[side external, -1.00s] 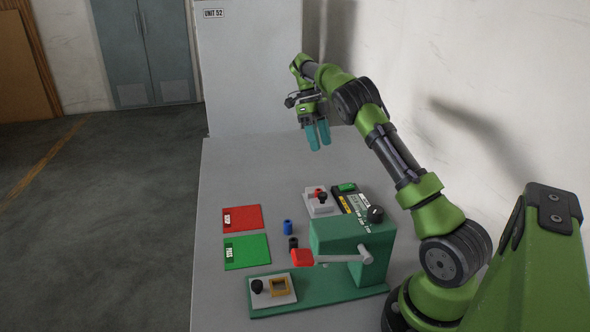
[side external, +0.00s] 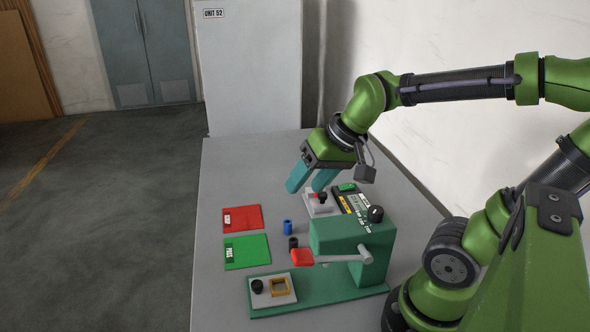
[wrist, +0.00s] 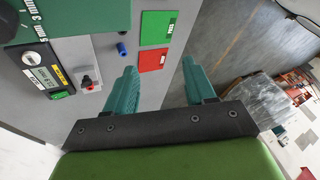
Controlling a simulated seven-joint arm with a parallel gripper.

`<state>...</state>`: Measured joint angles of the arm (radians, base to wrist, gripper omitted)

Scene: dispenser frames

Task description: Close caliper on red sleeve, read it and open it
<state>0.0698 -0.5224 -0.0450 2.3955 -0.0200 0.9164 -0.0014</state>
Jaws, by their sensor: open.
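The red sleeve (side external: 316,195) is a small red piece beside a black part on a pale block (side external: 318,210).
Red (side external: 243,217) and green (side external: 246,251) mats lie left. The back of the table is clear.

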